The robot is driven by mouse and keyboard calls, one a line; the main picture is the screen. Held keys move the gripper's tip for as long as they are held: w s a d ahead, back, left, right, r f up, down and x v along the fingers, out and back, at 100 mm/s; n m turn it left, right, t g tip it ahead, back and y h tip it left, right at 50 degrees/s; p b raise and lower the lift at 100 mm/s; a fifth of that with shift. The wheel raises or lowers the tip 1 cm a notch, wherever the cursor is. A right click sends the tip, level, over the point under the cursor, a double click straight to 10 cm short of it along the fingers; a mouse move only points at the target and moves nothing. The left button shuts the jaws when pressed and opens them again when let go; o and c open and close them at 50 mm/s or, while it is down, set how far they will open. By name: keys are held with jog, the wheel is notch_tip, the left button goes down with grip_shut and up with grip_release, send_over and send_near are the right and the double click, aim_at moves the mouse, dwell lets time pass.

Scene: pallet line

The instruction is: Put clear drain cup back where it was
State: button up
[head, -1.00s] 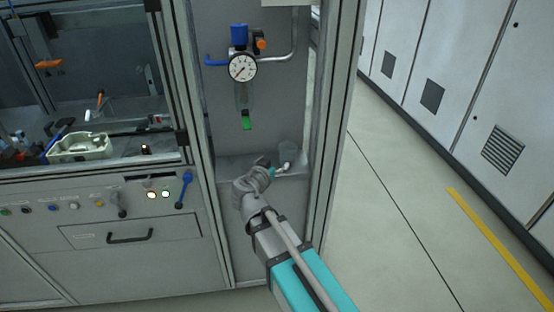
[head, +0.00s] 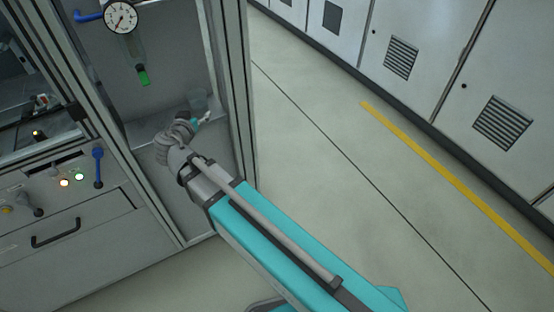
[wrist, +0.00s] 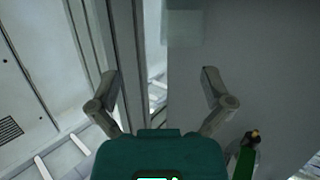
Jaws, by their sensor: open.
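The clear drain cup (head: 197,100) stands on the grey ledge (head: 143,130) at the bottom of the cabinet recess, faint and see-through. My gripper (head: 206,117) is just in front of the cup in the head view; whether they touch cannot be told. In the wrist view my gripper (wrist: 160,78) is open, its fingers wide apart with nothing between them. A faint pale patch near the top of that view may be the cup. Above the ledge hangs the filter unit with a round gauge (head: 121,17) and a clear bowl with a green tip (head: 143,76).
The recess is bounded by metal frame posts (head: 232,90) on the right. A control panel with a blue lever (head: 98,166) and a drawer handle (head: 56,232) is at left. Open floor with a yellow line (head: 450,182) lies right, before grey cabinets (head: 400,50).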

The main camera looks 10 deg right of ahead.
jog(key=s+d+f+g, duration=0.3)
jog(key=d+f+g, duration=0.1)
jog(key=d, duration=0.3)
jog(key=s+d+f+n+g+y, duration=0.1)
jog(key=s+d+f+g, duration=0.25)
jog(key=d, duration=0.35)
jog(key=s+d+f+g, duration=0.2)
jog(key=d+f+g, duration=0.15)
jog(key=d, duration=0.35)
jog(key=s+d+f+n+g+y, duration=0.2)
jog(key=s+g+y, duration=0.1)
jog(key=s, duration=0.3)
jog(key=shift+s+d+f+n+y, duration=0.15)
jog(key=shift+d+f+n+y, duration=0.2)
jog(key=shift+y, duration=0.25)
